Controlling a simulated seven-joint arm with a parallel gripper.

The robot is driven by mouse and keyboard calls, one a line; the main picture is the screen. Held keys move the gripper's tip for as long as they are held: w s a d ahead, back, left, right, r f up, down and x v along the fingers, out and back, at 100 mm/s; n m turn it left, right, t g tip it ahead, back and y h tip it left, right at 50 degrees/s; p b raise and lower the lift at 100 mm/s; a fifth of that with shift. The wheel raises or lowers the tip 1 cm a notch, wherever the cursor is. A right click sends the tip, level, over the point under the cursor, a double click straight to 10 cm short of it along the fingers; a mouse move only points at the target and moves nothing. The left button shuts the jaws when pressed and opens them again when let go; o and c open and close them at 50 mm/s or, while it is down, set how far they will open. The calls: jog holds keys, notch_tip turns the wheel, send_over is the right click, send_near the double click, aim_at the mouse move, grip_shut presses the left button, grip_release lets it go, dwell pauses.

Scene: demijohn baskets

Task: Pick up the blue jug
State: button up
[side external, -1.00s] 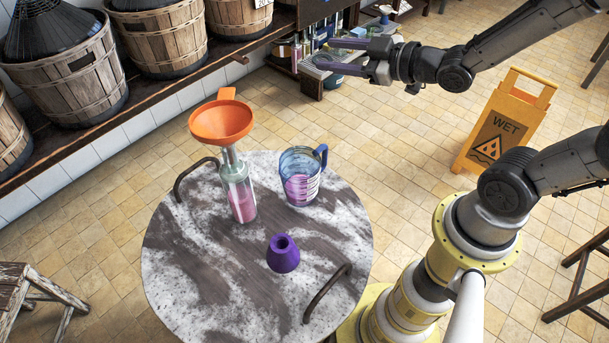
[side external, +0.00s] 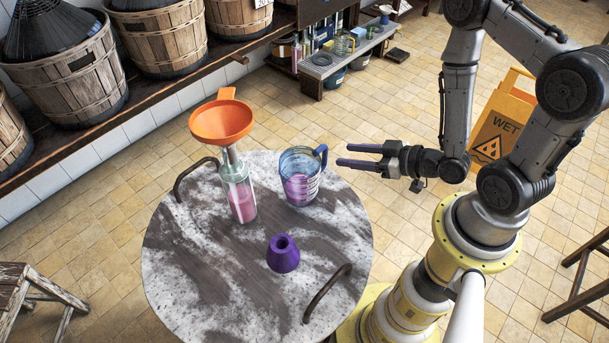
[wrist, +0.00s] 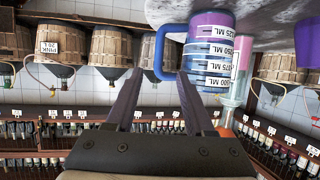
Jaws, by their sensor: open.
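The blue jug (side external: 301,188) stands upright on the round marbled table (side external: 200,275), with pink liquid inside and its blue handle on the right. My gripper (side external: 341,155) is open and empty, just right of the jug, its fingers pointing left toward the handle. In the wrist view the jug (wrist: 208,55) appears upside down, with volume labels on its side. Its handle (wrist: 160,45) hangs just beyond the gap between my fingers (wrist: 156,85). The jug and fingers look apart.
A glass bottle (side external: 241,195) with pink liquid and an orange funnel (side external: 221,121) on top stands left of the jug. Dark curved handles rise from the table edge. A yellow wet-floor sign (side external: 495,130) stands behind my arm.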

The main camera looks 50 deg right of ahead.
aim_at(323, 151)
jog(key=x, duration=1.1)
jog(key=shift+f, duration=0.15)
grip_shut()
jog(key=shift+d, duration=0.1)
dwell(1.1)
